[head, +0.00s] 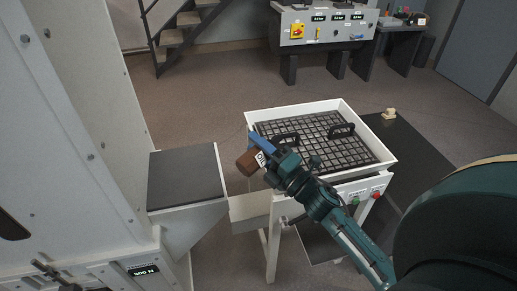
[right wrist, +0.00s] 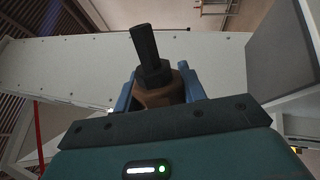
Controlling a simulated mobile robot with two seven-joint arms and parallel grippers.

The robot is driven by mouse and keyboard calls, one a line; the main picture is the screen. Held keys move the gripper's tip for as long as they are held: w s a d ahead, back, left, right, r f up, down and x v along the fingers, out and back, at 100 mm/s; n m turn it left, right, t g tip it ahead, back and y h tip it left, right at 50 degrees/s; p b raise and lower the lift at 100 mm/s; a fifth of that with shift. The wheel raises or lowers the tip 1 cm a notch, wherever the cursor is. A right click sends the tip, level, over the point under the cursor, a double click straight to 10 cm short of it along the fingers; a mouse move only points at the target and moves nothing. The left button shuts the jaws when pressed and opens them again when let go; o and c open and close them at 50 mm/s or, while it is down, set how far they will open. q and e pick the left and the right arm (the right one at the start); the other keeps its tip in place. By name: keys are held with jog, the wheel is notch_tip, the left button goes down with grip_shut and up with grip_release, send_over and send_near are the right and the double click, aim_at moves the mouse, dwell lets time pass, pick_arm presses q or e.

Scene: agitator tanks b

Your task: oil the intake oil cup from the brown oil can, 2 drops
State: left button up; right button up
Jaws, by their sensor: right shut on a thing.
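My right gripper (head: 258,149) is shut on the brown oil can (head: 247,163), which it holds in the air by the near left corner of a white-rimmed tray. The can looks tilted in the head view and carries a small pale label. In the right wrist view, the can's brown body (right wrist: 155,97) sits between the blue fingers of the gripper (right wrist: 158,88), with its black spout (right wrist: 144,43) pointing away from the palm. I cannot make out the intake oil cup in either view.
The white tray (head: 391,158) holds a dark grid with two black handles. A dark-topped ledge (head: 186,177) juts from the tall grey machine (head: 60,130) at left. A small beige object (head: 389,113) stands on a dark surface at right. Open floor lies behind.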

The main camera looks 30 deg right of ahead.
jog(key=shift+n+g+y, duration=0.3)
jog(key=shift+n+y, duration=0.2)
jog(key=shift+n, duration=0.6)
jog(key=shift+r+n, duration=0.1)
jog(key=shift+n, duration=0.5)
jog(key=shift+n+g+y+b, duration=0.3)
jog(key=shift+n+y+b, duration=0.15)
jog(key=shift+n, duration=0.55)
jog(key=shift+a+n+g+y, duration=0.1)
jog(key=shift+n+g+y, duration=0.2)
jog(key=shift+n, duration=0.9)
jog(key=shift+a+n, duration=0.1)
jog(key=shift+n, duration=0.7)
jog(key=shift+r, duration=0.1)
jog(key=n+g, duration=0.1)
jog(key=n, duration=0.2)
jog(key=shift+n, duration=0.3)
jog(key=shift+s+a+n+g, duration=0.15)
jog(key=shift+n+g, duration=0.25)
jog(key=shift+n, duration=0.6)
